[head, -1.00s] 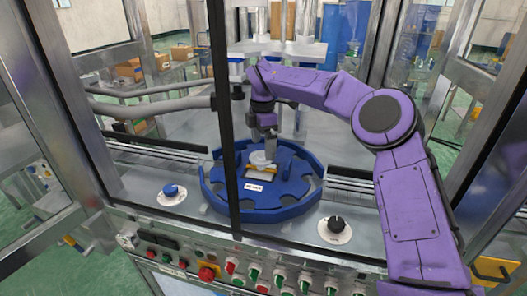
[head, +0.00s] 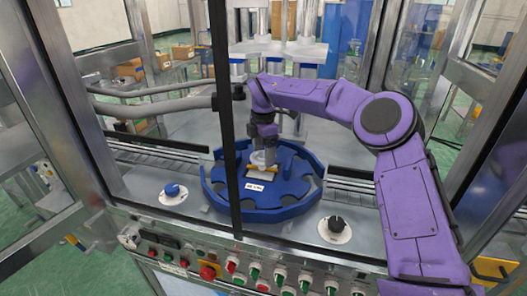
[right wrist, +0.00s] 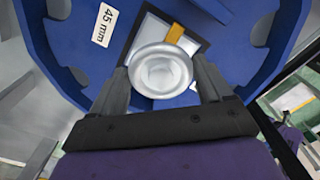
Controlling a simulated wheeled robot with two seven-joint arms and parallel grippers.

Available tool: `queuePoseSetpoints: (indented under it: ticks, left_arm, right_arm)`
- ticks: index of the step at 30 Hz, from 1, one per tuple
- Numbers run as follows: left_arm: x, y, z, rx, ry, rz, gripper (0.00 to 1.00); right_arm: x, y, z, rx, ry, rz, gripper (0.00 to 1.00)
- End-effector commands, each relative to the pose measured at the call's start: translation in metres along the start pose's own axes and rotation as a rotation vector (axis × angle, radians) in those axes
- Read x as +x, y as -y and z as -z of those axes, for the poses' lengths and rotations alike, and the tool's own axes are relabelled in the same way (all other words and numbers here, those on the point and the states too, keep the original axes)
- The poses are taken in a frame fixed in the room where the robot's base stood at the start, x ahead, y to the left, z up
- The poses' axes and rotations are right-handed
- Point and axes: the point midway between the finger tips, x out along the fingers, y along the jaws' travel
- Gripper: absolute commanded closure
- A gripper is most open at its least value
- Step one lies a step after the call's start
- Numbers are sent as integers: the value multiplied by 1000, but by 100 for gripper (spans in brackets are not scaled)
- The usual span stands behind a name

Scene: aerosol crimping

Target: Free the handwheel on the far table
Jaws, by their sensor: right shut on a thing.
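A round pale-silver handwheel (right wrist: 162,70), dished like a cap, sits over the middle of the blue star wheel (head: 290,195) on the machine table. It also shows in the head view as a small pale round piece (head: 262,159). My right gripper (right wrist: 160,82) reaches down from above, with one finger on each side of the handwheel, and is shut on it. In the head view my right gripper (head: 263,152) is partly hidden behind its own wrist. Whether the handwheel is clear of the hub below cannot be told. My left gripper is not in view.
A yellow strip (right wrist: 174,33) and a pale plate lie under the handwheel. The star wheel bears a "45 mm" label (right wrist: 102,25). A dark upright post (head: 226,110) stands in front. A black knob (head: 336,224) and a blue knob (head: 171,190) flank the wheel.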

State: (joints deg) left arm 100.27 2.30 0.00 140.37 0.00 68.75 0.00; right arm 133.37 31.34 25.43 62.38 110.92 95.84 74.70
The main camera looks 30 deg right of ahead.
Motion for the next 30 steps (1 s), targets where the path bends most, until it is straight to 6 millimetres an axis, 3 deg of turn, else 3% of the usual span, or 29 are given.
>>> queuePoseSetpoints:
  ticks: [30]
  left_arm:
    - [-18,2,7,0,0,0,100]
  right_arm:
    - [-1,-3,1,-698,0,-1,52]
